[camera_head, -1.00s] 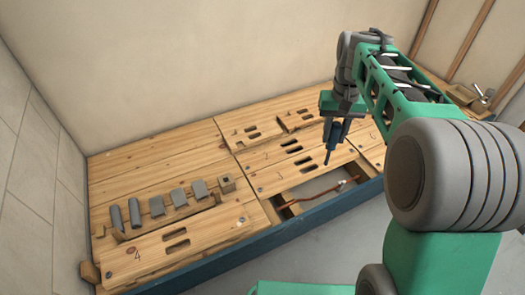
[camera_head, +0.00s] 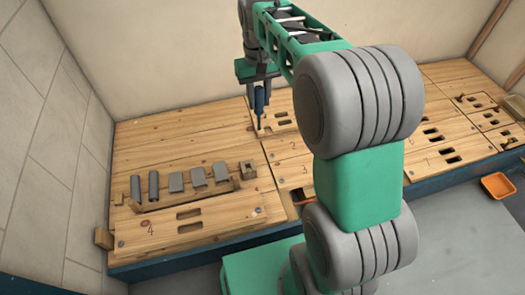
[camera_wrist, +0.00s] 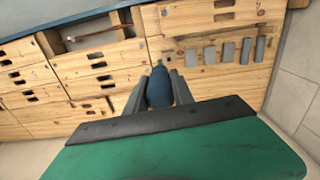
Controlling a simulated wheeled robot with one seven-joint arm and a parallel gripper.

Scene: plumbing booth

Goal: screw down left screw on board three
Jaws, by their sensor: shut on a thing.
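My gripper (camera_head: 258,82) is shut on a blue screwdriver (camera_head: 260,100), which points down. Its shaft tip shows near the left edge of a slotted board at the back; I cannot tell whether it touches. In the wrist view my gripper (camera_wrist: 159,84) closes around the blue handle (camera_wrist: 158,90). Board three (camera_head: 296,172) lies nearer than that board, behind the floor opening. My arm hides its right part in the head view. Board three (camera_wrist: 100,62) also shows in the wrist view, left of the handle. Its left screw is too small to make out clearly.
A wooden rack (camera_head: 215,196) with several grey pieces stands left of board three. Board four (camera_head: 150,245) lies in front of the rack. The floor opening (camera_wrist: 95,32) holds a copper pipe. An orange bin (camera_head: 498,185) sits at the right. A wall stands behind.

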